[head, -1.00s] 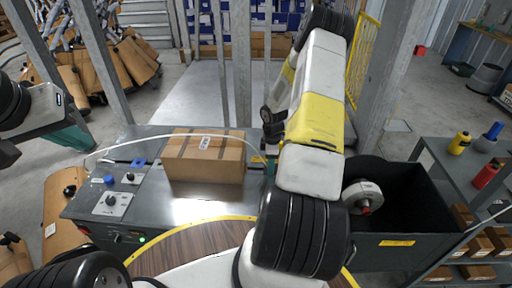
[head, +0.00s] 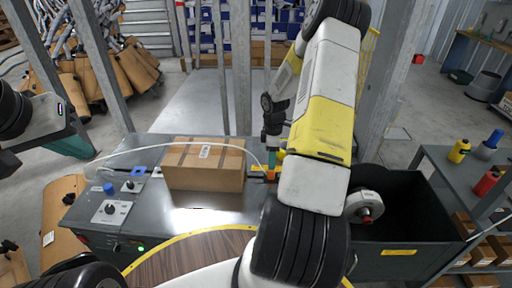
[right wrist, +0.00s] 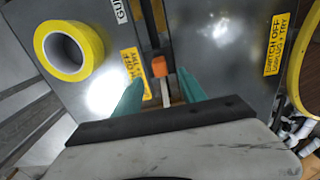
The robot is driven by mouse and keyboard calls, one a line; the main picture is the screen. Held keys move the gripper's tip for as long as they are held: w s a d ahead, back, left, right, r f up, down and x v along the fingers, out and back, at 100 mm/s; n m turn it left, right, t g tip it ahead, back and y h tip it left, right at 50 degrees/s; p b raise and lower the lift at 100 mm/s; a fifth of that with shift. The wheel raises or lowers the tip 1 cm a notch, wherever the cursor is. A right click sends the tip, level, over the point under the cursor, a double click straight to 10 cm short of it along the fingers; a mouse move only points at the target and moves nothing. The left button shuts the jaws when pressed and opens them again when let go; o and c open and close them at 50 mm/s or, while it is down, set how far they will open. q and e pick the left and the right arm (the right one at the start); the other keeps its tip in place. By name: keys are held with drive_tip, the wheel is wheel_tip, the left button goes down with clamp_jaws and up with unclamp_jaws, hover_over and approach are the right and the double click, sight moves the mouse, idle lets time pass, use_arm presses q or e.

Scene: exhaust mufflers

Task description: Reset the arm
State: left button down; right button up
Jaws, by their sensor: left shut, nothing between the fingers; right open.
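My left gripper (head: 80,146) hangs at the left of the head view, with its teal fingers shut and empty, clear of the machine table. My right gripper (head: 271,160) is at the right end of the grey machine table (head: 190,222), just right of a strapped cardboard box (head: 203,166). In the right wrist view its two teal fingers (right wrist: 162,98) are apart, over a dark slot with a small orange piece (right wrist: 159,66) and a pale strip between them. I cannot tell whether they touch the strip. My right arm hides part of the table.
A pale strap arcs over the box. A yellow tape roll (right wrist: 69,50) lies near the right gripper. A black bin (head: 410,215) stands right of the table, beside a shelf with bottles (head: 459,149). Metal posts (head: 243,70) rise behind the table.

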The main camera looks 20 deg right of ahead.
idle(0.3)
drive_tip(key=s+a+r+m+t, duration=0.1)
drive_tip(key=s+a+r+m, duration=0.15)
drive_tip(key=r, duration=0.55)
drive_tip(key=s+a+r+m+t, duration=0.1)
drive_tip(key=a+r, duration=0.2)
drive_tip(key=r, duration=0.5)
drive_tip(key=s+a+r+m, duration=0.1)
drive_tip(key=a+r+m, duration=0.15)
drive_tip(key=r, duration=0.55)
drive_tip(key=s+a+r+m+t+y, duration=0.1)
drive_tip(key=s+a+r+m+t, duration=0.1)
drive_tip(key=s+a+r, duration=0.4)
drive_tip(key=s+a+r+m+t+y, duration=0.1)
drive_tip(key=s+a+r+m, duration=0.3)
drive_tip(key=s, duration=0.7)
wheel_tip(320, 180, up, 2)
drive_tip(key=shift+a+t, duration=0.6)
drive_tip(key=shift+a, duration=0.6)
